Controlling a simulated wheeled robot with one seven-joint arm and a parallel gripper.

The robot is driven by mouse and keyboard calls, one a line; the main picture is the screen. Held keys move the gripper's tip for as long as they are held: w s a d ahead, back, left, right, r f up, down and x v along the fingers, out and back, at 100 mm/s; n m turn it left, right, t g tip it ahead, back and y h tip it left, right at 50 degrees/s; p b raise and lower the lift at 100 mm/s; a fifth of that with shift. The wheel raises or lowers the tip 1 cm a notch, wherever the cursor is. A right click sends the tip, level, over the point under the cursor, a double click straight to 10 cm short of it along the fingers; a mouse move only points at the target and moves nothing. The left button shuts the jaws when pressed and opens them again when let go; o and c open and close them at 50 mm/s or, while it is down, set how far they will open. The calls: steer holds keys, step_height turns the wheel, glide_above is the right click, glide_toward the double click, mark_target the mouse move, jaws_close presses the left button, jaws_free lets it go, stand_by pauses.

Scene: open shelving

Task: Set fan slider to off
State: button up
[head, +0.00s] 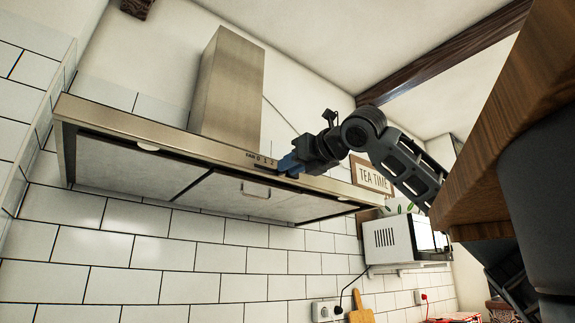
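The range hood (130,125) is a metal canopy with a tall chimney on the white tiled wall. Its front edge carries the fan slider panel (262,158), with small lettering that seems to read "FAN 0 1 2" above a thin dark slot. My gripper (288,165), with blue fingers, is at the right end of this panel, at or very close to the hood's front edge. The fingers cover part of the panel, and the slider knob cannot be made out. The gap between the fingertips is too small to see.
A white microwave (392,242) stands on a shelf right of the hood, below a "TEA TIME" sign (372,178). A wooden edge (520,110) fills the near right. Below the hood are a wall socket (323,311) and a wooden board (361,308). The space before the hood's left half is clear.

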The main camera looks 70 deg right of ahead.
steer(key=shift+w+d, duration=0.4)
steer(key=shift+w, duration=0.2)
steer(key=shift+c, duration=0.4)
jaws_close()
stand_by(0.7)
